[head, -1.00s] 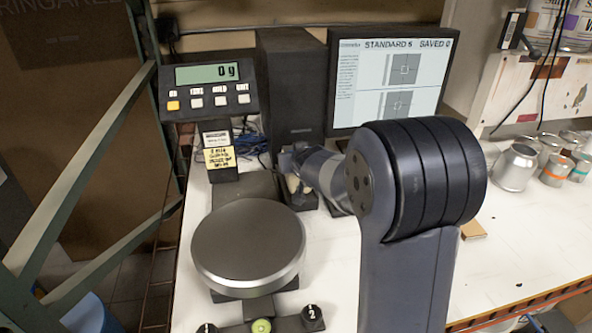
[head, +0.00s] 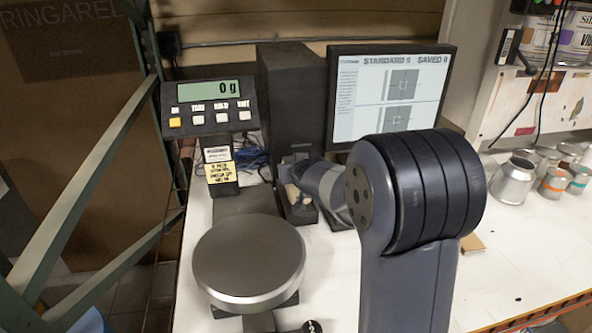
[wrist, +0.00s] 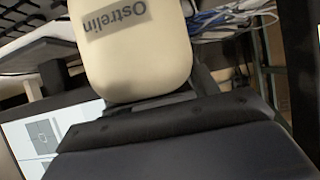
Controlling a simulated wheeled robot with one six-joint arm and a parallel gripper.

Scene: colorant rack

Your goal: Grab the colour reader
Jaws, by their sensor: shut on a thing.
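The colour reader (head: 293,197), a small cream-coloured body, is at the dark stand (head: 304,214) in front of the black computer tower. In the wrist view the colour reader (wrist: 136,55) is large and close, with a grey label that reads "Ostrelin" upside down. My gripper (head: 297,178) is shut on it, and my wrist comes in from the right. In the wrist view my gripper (wrist: 145,102) shows as a dark body across the bottom. The fingertips are mostly hidden, and I cannot tell whether the reader touches its stand.
The black tower (head: 292,95) and the monitor (head: 390,95) stand behind. Metal cans (head: 513,180) are at the right.

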